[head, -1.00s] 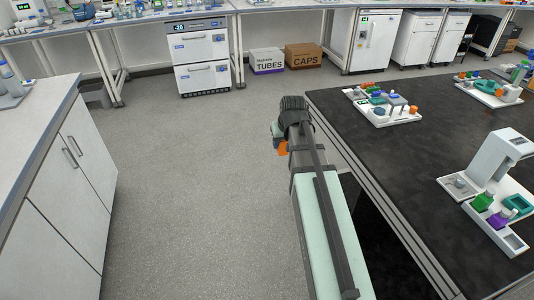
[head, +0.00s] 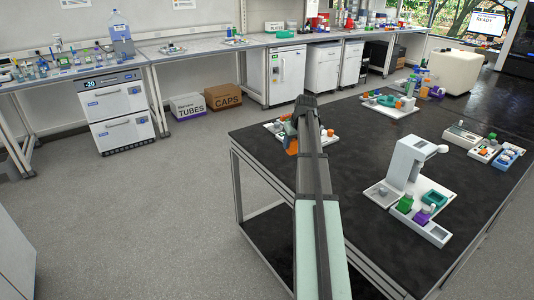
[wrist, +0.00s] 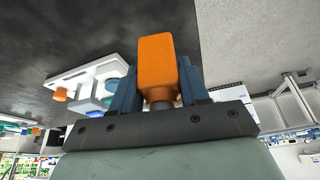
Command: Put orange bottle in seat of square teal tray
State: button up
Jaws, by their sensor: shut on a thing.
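My gripper (wrist: 160,90) is shut on the orange bottle (wrist: 157,68), which sits between its two blue fingers in the wrist view. In the head view, the orange bottle (head: 291,147) shows only in part beside my arm, near the black table's left edge; my arm hides most of the gripper. A square teal tray (head: 434,199) sits on a white board at the table's near right, well apart from the bottle. Another teal piece (head: 386,101) lies on a board farther back; its shape is too small to tell.
Another board (head: 333,136) lies near my gripper. The black table (head: 360,170) is bare between the boards.

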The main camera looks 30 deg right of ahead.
jog(key=s+d+r, duration=0.2)
jog(key=s+d, duration=0.1)
jog(key=d, duration=0.5)
jog(key=s+d+r, duration=0.1)
jog(key=s+d, duration=0.2)
jog(key=d, duration=0.5)
jog(key=s+d+r+m+h, duration=0.1)
jog(key=s+d+r, duration=0.3)
jog(key=s+d, duration=1)
jog(key=s+d+r+m, duration=0.2)
jog(key=s+d+r, duration=0.2)
jog(key=s+d, duration=0.95)
jog(key=s+d+f+n, duration=0.15)
jog(key=s+f, duration=0.35)
jog(key=s, duration=0.8)
jog(key=shift+s+a+f+n+y, duration=0.1)
jog(key=shift+a+f+n+y, duration=0.35)
jog(key=shift+a+f, duration=1.55)
jog(key=shift+s+a+f+n+y, duration=0.15)
jog(key=shift+a+f+n, duration=0.55)
jog(key=shift+a+f, duration=1.3)
jog(key=shift+s+a+f+n+y, duration=0.1)
jog(key=shift+a+f+n+y, duration=0.35)
jog(key=shift+a+f, duration=1.55)
jog(key=shift+a+f, duration=0.55)
jog(key=shift+f, duration=0.05)
